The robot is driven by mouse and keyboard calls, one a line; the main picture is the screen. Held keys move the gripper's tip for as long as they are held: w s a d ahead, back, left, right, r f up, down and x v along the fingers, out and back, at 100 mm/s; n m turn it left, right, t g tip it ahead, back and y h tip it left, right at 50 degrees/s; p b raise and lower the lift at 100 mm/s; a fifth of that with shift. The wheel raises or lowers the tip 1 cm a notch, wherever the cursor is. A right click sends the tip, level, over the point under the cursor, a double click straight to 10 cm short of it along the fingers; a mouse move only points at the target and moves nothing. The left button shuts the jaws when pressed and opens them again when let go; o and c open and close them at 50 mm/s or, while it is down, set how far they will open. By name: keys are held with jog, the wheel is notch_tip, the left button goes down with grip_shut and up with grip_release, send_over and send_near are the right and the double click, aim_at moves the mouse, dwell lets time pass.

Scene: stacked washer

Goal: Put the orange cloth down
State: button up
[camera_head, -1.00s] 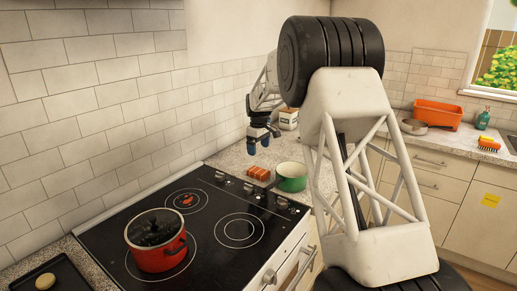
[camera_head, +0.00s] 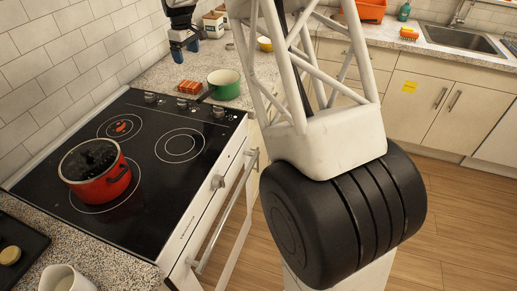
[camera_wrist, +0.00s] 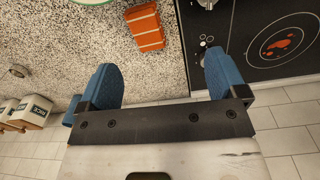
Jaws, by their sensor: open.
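The orange cloth (camera_head: 189,87), a small folded bundle with pale stripes, lies on the speckled counter just behind the stove and left of the green pot (camera_head: 224,84). In the wrist view the cloth (camera_wrist: 145,27) rests flat on the counter beyond my fingertips, apart from them. My gripper (camera_head: 186,48) hangs above the counter behind the cloth. In the wrist view its blue fingers (camera_wrist: 160,75) are spread wide with nothing between them.
Small boxes (camera_head: 213,25) stand against the wall behind my gripper. A yellow bowl (camera_head: 265,43) is farther back. The tiled wall is close on the left.

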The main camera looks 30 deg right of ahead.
jog(key=s+r+m+t, duration=0.15)
jog(key=s+r, duration=0.35)
jog(key=s, duration=1)
jog(key=s+r+m+g, duration=0.1)
jog(key=s+r+m, duration=0.3)
jog(key=s, duration=1.1)
jog(key=s+f+m+t, duration=0.1)
jog(key=s+f, duration=0.1)
jog(key=s, duration=1.3)
jog(key=s+f+m, duration=0.1)
jog(key=s+f, duration=0.2)
jog(key=s, duration=1.2)
jog(key=shift+f+m+t, duration=0.25)
jog(key=shift+m+t, duration=0.1)
jog(key=shift+d, duration=0.1)
jog(key=shift+o, duration=0.4)
jog(key=shift+r, duration=0.1)
